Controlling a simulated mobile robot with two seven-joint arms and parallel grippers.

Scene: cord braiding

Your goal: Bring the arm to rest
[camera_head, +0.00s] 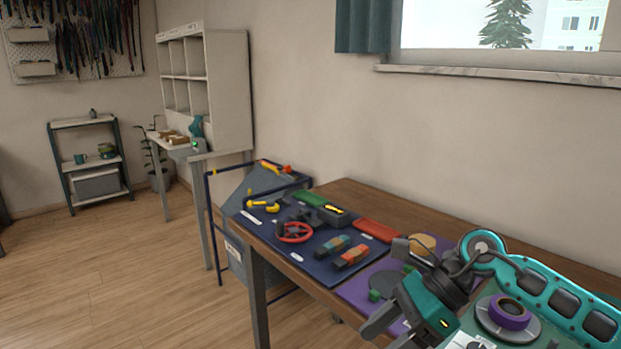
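My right arm (540,290), teal with dark joints, comes in from the right edge and bends down to the left over the workbench. Its gripper (390,330) points down to the lower left above the front edge of the purple mat (355,290). Its two dark fingers look apart, with purple mat showing between them and nothing held. The lower finger is partly cut off by the bottom of the picture. My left arm and gripper are not in view.
A wooden workbench (365,202) carries a navy mat (310,265) with a red ring (294,232) and several tools. A purple roll (509,313) sits on a grey disc beside my arm. A blue-railed trolley (232,205) stands left of the bench. The floor at left is clear.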

